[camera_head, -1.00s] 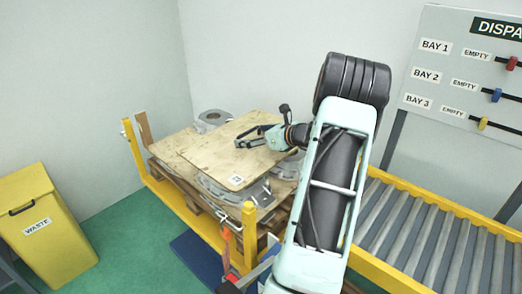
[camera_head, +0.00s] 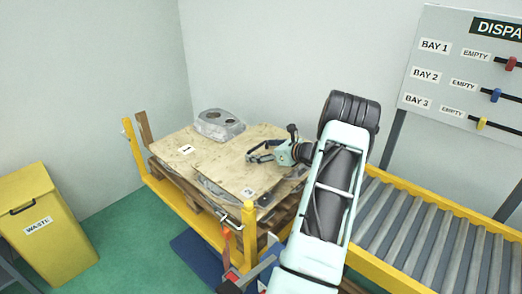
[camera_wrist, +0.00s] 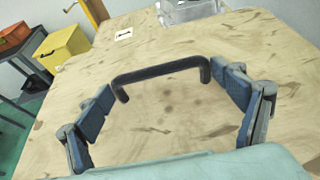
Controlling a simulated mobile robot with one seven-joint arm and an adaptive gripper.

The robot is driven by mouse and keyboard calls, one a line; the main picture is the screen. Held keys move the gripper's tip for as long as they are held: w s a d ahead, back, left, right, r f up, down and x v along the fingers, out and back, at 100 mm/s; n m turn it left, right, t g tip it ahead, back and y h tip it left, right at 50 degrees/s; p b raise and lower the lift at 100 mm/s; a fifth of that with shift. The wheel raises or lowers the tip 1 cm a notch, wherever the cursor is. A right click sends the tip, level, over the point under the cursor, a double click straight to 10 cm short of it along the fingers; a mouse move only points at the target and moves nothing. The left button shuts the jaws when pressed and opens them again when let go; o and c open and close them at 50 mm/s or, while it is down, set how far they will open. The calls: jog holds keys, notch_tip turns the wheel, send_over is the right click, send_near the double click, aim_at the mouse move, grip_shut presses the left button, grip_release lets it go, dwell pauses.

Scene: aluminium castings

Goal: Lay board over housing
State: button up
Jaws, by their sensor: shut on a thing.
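A plywood board (camera_head: 235,165) with a small numbered label lies nearly level over the right front part of the pallet stack. My gripper (camera_head: 262,152) is shut on the board's dark handle (camera_wrist: 160,73), with a finger at each end of it in the wrist view. Beneath the board, only a sliver of a grey housing (camera_head: 205,185) shows near its left edge; the rest is hidden. I cannot tell whether the board rests on it or hangs just above.
Another board (camera_head: 172,150) labelled 1 lies at the left. A bare grey casting (camera_head: 218,125) stands at the back. A yellow rail (camera_head: 190,215) with posts edges the pallet. A roller conveyor (camera_head: 420,230) is at the right, a yellow waste bin (camera_head: 45,230) at the left.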

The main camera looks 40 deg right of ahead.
jog(key=shift+r, duration=0.1)
jog(key=o, duration=1.7)
jog(key=shift+c, duration=0.2)
jog(key=shift+s+r, duration=0.1)
jog(key=shift+s, duration=0.15)
notch_tip(320, 180, up, 4)
send_over(284, 168)
jog(key=shift+a+r+b, duration=0.1)
jog(key=shift+r+b, duration=0.1)
jog(key=shift+b, duration=0.1)
